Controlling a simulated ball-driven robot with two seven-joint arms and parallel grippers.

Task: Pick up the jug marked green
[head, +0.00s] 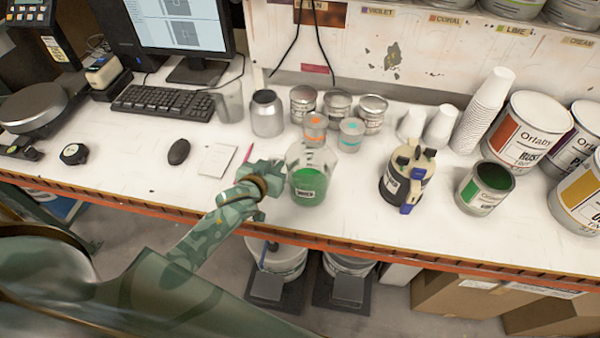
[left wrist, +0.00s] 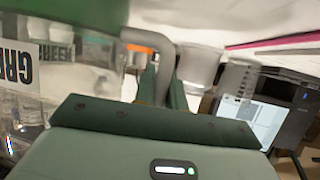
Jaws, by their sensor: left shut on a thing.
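The jug marked green (head: 308,184) is clear, holds green liquid and has a white label low on its front. It is upright near the front of the white table. My left gripper (head: 276,174) reaches it from the left and is shut on its handle side. I cannot tell whether the jug's base touches the table. My right gripper is out of view.
Small tins (head: 316,128) and a grey jar (head: 267,114) stand behind. A mouse (head: 178,152) and keyboard (head: 163,102) are at left. The table's orange front edge (head: 340,250) is near.

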